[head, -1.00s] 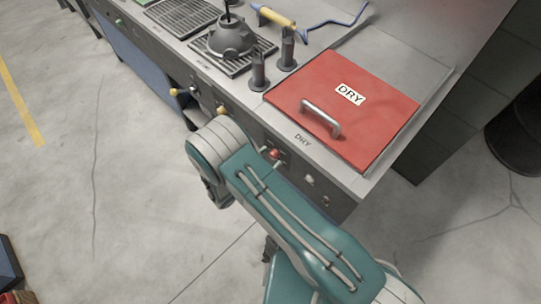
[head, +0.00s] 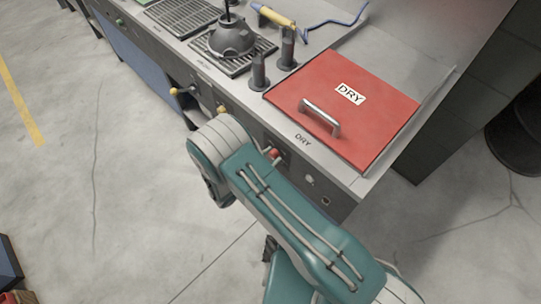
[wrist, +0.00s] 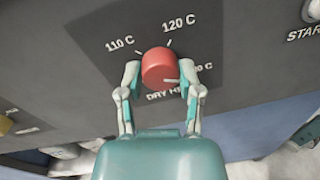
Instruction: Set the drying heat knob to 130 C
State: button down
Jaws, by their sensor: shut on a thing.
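The red drying heat knob (wrist: 159,66) sits on the dark front panel, with 110 C (wrist: 119,43) at its upper left and 120 C (wrist: 179,23) above. A third label (wrist: 202,67), ending in "0 C", is at the right, partly covered by a finger. A short pale mark shows at the knob's lower right edge, on the side of that label. My gripper (wrist: 161,75) has one finger on each side of the knob and is shut on it. In the head view the knob (head: 273,153) shows beside my arm, which hides most of my gripper.
The red DRY lid (head: 372,115) with its metal handle (head: 319,118) lies on the counter above the panel. Two dark posts (head: 259,70) stand left of it. A START label (wrist: 303,34) is on the panel at the right. Open floor lies in front of the counter.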

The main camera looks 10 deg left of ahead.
jog(key=shift+w+m, duration=0.1)
jog(key=shift+m, duration=0.4)
jog(key=shift+r, duration=0.1)
jog(key=shift+c, duration=1.3)
grip_release()
jog(key=v, duration=1.2)
